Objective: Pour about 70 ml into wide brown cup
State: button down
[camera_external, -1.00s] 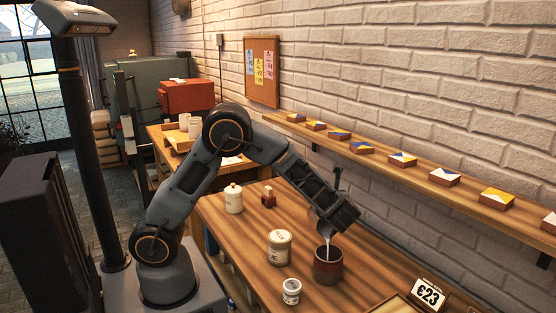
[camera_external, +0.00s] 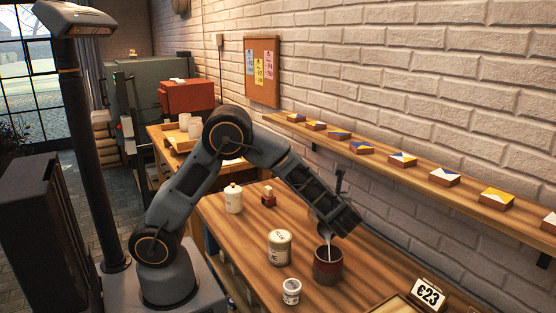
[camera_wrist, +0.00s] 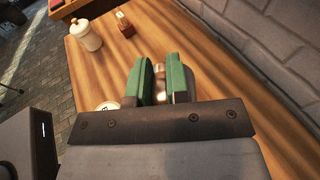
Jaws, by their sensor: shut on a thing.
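The wide brown cup (camera_external: 328,266) stands upright on the wooden table (camera_external: 246,262), dark brown with a reddish band. My gripper (camera_external: 330,236) is directly above it, tilted downward. A thin pale stream (camera_external: 328,241) runs from just below my gripper into the cup. In the wrist view the green finger pads of my gripper (camera_wrist: 160,86) are shut on a narrow shiny vessel (camera_wrist: 160,80). Most of that vessel is hidden by the fingers and the arm. The level inside the cup cannot be seen.
A cream jar (camera_external: 279,247) and a small white pot (camera_external: 291,291) stand left of the cup. A white lidded bottle (camera_external: 233,199) and a small red-brown block (camera_external: 268,197) are farther back. A price sign (camera_external: 428,293) is at right. A shelf with tiles (camera_external: 420,177) runs along the wall.

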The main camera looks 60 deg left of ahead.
jog(key=shift+s+d+r+y, duration=0.1)
jog(key=shift+d+r+y, duration=0.2)
jog(key=shift+y, duration=0.2)
dwell(0.8)
jog(key=a+h+p, duration=0.1)
jog(key=w+a+f+h+p, duration=0.1)
jog(key=a, duration=0.1)
jog(key=w+a+f+g+h+p, duration=0.1)
jog(key=a, duration=0.1)
jog(key=shift+w, duration=0.1)
jog(key=shift+w+f+g+h, duration=0.1)
jog(key=shift+f+g+h, duration=0.2)
jog(key=shift+f+h, duration=0.25)
jog(key=shift+w+a+f+h+p, duration=0.15)
jog(key=shift+a+f+h+p, duration=0.15)
jog(key=shift+h+p, duration=0.25)
jog(key=shift+f, duration=0.25)
jog(key=shift+p, duration=0.3)
dwell(0.4)
